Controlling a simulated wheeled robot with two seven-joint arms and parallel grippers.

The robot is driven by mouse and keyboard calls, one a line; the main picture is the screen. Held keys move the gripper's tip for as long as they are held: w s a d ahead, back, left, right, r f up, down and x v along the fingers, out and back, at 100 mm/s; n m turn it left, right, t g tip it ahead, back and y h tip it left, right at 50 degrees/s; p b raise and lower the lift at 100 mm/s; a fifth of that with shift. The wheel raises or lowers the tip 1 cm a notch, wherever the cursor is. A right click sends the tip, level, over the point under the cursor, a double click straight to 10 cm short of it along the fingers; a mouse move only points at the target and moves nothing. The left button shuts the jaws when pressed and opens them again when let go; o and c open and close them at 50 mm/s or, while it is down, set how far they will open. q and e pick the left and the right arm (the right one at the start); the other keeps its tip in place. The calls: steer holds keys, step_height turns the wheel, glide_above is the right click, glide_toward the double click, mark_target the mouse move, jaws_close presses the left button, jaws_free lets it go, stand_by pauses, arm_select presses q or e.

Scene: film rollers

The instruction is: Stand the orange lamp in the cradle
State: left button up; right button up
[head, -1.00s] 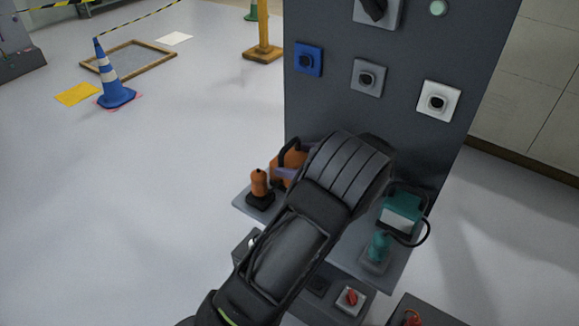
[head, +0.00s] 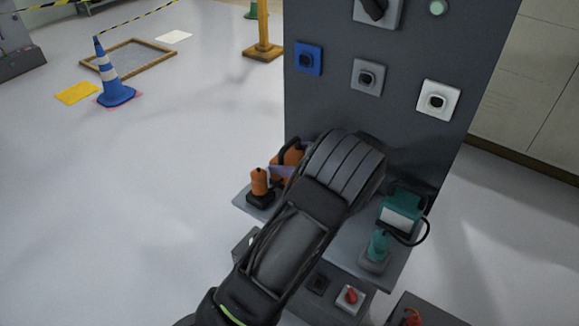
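An orange lamp (head: 289,160) with a black handle is at the back left of the grey shelf, partly hidden by my arm. My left arm reaches in from the bottom, and its wrist covers the middle of the shelf. My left gripper is mostly hidden behind this wrist. A small purplish piece (head: 281,171) shows against the lamp; I cannot tell whether it is a fingertip. An upright orange bottle-shaped piece (head: 259,182) stands in a black base (head: 260,199) just left of the lamp. I cannot tell which holder is the cradle. My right gripper is out of view.
A teal lamp (head: 402,207) and a teal piece in a grey base (head: 378,247) stand on the shelf's right (head: 350,235). A dark panel (head: 330,112) with blue, grey and white plates rises behind. A red switch (head: 350,297) sits below.

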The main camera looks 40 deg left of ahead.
mark_target(290, 141)
arm_select(q)
steer(key=c, duration=1.4)
steer(key=shift+c, duration=0.2)
steer(key=shift+r, duration=0.15)
step_height(290, 141, up, 10)
steer(key=shift+f, duration=0.1)
